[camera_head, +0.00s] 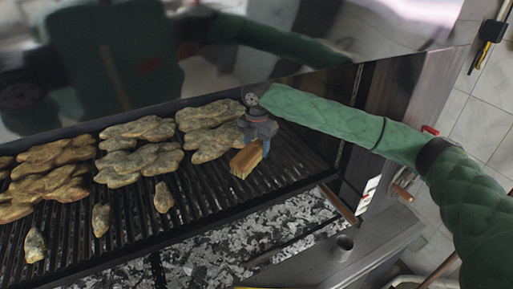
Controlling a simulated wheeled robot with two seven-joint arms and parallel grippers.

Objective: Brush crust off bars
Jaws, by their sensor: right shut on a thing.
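My right gripper (257,140) is shut on a wooden block (246,160), which looks like the head of a brush and sits low over the bars near the right end. The dark parallel bars (215,190) run from front to back across the grill. Lumpy brown-grey crust patches (210,128) lie on the bars just left of my right gripper. More patches (138,160) lie in the middle, and others (45,180) at the far left. Smaller pieces (163,197) lie nearer the front. Bristles are hidden under the block. My left gripper is not in view.
Grey ash and embers (210,240) show below the grill's front edge. The shiny raised lid (190,60) stands behind and mirrors my green arms. A metal ledge (340,260) is at front right. A yellow-black tool (490,35) hangs on the tiled wall.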

